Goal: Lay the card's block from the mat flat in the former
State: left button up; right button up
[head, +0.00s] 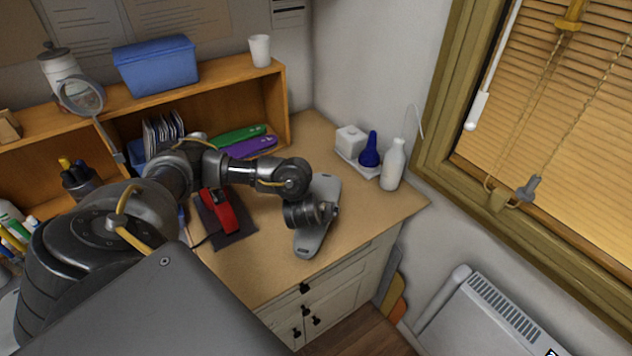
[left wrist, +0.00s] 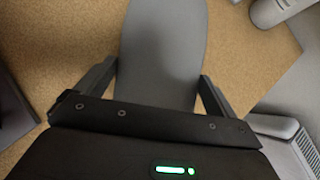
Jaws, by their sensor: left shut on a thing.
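My left gripper (head: 332,211) is over the right part of the desk, at a long grey piece with rounded ends (head: 309,242). In the left wrist view the gripper (left wrist: 155,88) has its two fingers on either side of a grey rounded piece (left wrist: 163,45), shut on it. I cannot tell whether this is the block or part of the former, nor whether it touches the desk. A dark mat (head: 238,236) lies left of the gripper with a red object (head: 217,208) on it. My right gripper is not in view.
A white bottle (head: 393,166) and a tray with a white cube (head: 350,139) and a dark blue bulb (head: 369,150) stand at the back right. An orange shelf (head: 274,95) runs along the back, with cards (head: 163,131) in its compartment. The desk's right edge is close.

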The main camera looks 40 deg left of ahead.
pick_arm(q)
notch_tip(320, 180, up, 7)
jog(key=p, duration=0.4)
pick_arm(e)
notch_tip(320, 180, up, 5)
pick_arm(q)
jog(key=shift+w+d+r, duration=0.1)
jog(key=shift+w+d, duration=0.2)
jog(key=shift+d, duration=0.1)
jog(key=w+d+r+m+t+h+b, duration=0.1)
jog(key=w+d+r+m+b, duration=0.15)
jog(key=d, duration=0.35)
jog(key=w+d+r+m+h+b, duration=0.1)
jog(key=w+d+r+b, duration=0.25)
jog(key=d, duration=0.25)
jog(key=s+d+r+m+h+b, duration=0.2)
jog(key=d+r+b, duration=0.2)
jog(key=r, duration=0.4)
jog(key=shift+r+b, duration=0.15)
jog(key=shift+b, duration=0.75)
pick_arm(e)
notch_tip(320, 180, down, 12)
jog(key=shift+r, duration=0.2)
